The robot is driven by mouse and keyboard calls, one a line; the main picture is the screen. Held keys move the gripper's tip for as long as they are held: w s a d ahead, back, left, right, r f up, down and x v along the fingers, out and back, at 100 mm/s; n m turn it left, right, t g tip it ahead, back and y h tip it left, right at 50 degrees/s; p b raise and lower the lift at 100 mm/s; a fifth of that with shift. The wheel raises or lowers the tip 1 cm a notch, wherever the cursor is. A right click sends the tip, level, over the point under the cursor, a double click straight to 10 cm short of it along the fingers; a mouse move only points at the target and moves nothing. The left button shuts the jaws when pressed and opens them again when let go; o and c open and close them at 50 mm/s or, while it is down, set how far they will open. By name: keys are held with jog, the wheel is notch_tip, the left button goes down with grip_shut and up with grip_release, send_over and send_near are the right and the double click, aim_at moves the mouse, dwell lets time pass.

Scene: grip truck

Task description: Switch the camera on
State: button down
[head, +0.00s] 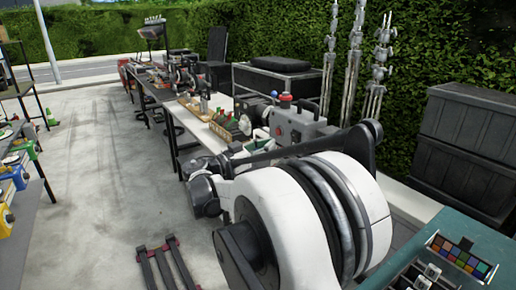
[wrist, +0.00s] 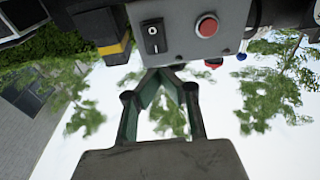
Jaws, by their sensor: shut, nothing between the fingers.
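A grey box-shaped device (head: 298,122), which I take for the camera, stands on the long table in the head view. In the wrist view its grey panel (wrist: 180,40) fills the top middle and carries a black rocker switch (wrist: 153,37) with white marks and a round red button (wrist: 207,26). My gripper (wrist: 166,72) is shut and empty, its fingertips together at the panel's lower picture edge, just below the switch. I cannot tell whether they touch the panel. In the head view I cannot make out my fingertips.
The long table (head: 225,129) holds bottles in a crate and other gear. Metal stands (head: 329,65) and a black case (head: 282,65) are behind it. Dark crates (head: 468,150) stand at right. A teal surface (head: 480,228) holds a colour chart (head: 460,255).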

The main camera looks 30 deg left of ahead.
jog(key=x, duration=0.7)
jog(key=shift+w+d+p, duration=0.1)
jog(key=shift+w+p, duration=0.05)
jog(key=shift+p, duration=0.15)
jog(key=shift+w+d+r+g, duration=0.15)
jog(key=shift+w+r+g, duration=0.15)
jog(key=shift+g, duration=0.1)
jog(key=shift+f, duration=0.15)
jog(key=b, duration=0.1)
send_near(292, 133)
jog(key=s+a+r, duration=0.2)
jog(key=s, duration=0.3)
jog(key=shift+s+r, duration=0.2)
jog(key=shift+r, duration=0.1)
jog(key=shift+w, duration=0.1)
